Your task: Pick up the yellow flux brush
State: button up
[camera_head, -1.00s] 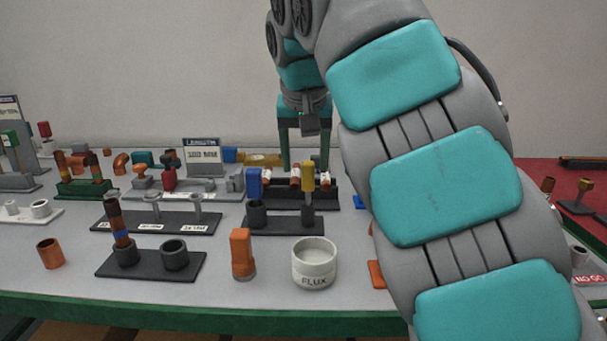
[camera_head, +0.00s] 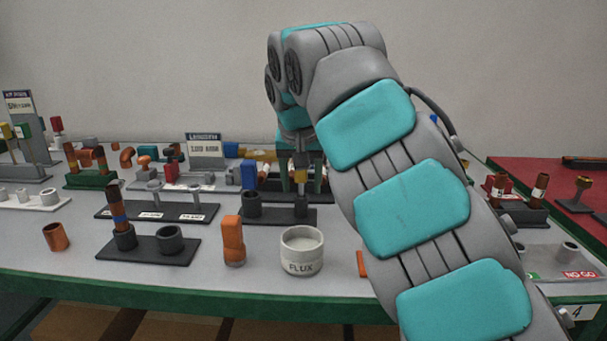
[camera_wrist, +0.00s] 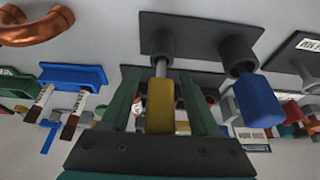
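The yellow flux brush (camera_head: 300,175) stands upright in the right-hand position of a dark two-place stand (camera_head: 275,217). Its yellow handle also shows in the wrist view (camera_wrist: 160,107), with a grey stem running to the stand. A blue-handled brush (camera_head: 248,176) stands in the stand's left cup and shows in the wrist view (camera_wrist: 258,99). My gripper (camera_wrist: 159,85) is open, with one green finger on each side of the yellow handle. Gaps show between the handle and both fingers in the wrist view. In the head view my gripper (camera_head: 301,168) is partly hidden by my wrist.
A white flux pot (camera_head: 302,252) and an orange-handled tool (camera_head: 233,242) stand in front of the stand. A dark base with a striped rod (camera_head: 118,212) is at the left. Racks crowd the table behind. My arm hides much of the right side.

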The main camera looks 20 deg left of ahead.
grip_shut()
dwell(0.3)
